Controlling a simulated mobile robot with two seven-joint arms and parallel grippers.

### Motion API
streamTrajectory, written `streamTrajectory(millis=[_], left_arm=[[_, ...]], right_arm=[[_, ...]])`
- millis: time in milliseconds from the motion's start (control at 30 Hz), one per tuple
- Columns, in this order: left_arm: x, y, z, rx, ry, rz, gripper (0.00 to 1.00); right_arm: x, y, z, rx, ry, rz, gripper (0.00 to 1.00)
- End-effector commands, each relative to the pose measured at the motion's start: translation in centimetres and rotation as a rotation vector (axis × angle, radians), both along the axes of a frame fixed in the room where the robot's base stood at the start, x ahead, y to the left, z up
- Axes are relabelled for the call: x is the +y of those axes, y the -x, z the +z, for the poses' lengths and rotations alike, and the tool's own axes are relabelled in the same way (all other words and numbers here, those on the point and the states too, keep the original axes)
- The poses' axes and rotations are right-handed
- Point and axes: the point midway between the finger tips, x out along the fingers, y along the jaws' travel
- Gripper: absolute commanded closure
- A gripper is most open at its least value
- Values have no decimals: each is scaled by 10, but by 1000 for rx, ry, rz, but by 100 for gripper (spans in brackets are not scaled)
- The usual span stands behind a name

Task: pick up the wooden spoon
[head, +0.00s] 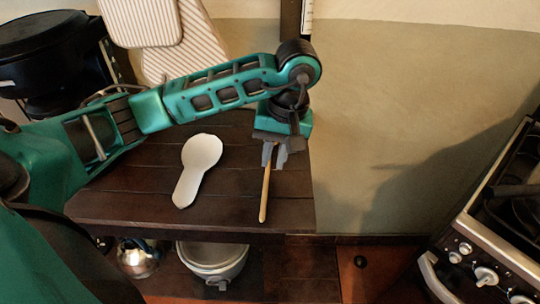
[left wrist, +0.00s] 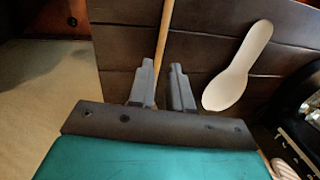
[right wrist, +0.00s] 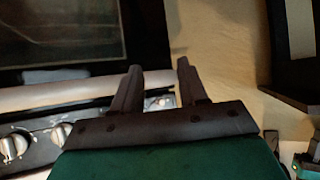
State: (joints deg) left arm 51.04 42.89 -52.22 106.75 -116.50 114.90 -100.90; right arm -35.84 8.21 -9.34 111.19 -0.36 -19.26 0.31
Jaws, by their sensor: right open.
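The wooden spoon shows as a thin light-brown handle (head: 265,196) on the right part of the dark wooden shelf (head: 230,207). Its other end is hidden under my left gripper (head: 274,158). In the left wrist view the handle (left wrist: 163,40) runs up from between the fingers of my left gripper (left wrist: 162,68). A narrow gap shows between these fingers, and I cannot tell whether they press on the spoon. My right gripper (right wrist: 160,68) is open and empty, away from the shelf, facing the stove.
A pale spoon-shaped piece (head: 197,165) lies left of the handle on the shelf. A white lidded container (head: 212,262) is below. The stove (head: 490,240) stands at right.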

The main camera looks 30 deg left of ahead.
Motion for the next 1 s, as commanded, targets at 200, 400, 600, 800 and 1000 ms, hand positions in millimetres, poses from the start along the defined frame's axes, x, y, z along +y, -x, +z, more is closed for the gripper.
streamTrajectory(millis=[200,400,600,800,1000], left_arm=[[2,2,-20,0,1,0,81],[4,8,-36,5,2,0,81],[7,13,-62,3,1,1,81],[9,13,-71,0,0,0,81],[8,13,-71,-1,0,0,86]], right_arm=[[0,0,-3,1,0,0,57],[0,0,1,1,0,0,57],[0,0,3,1,0,0,57],[0,0,3,1,0,0,57],[0,0,3,0,0,0,57]])
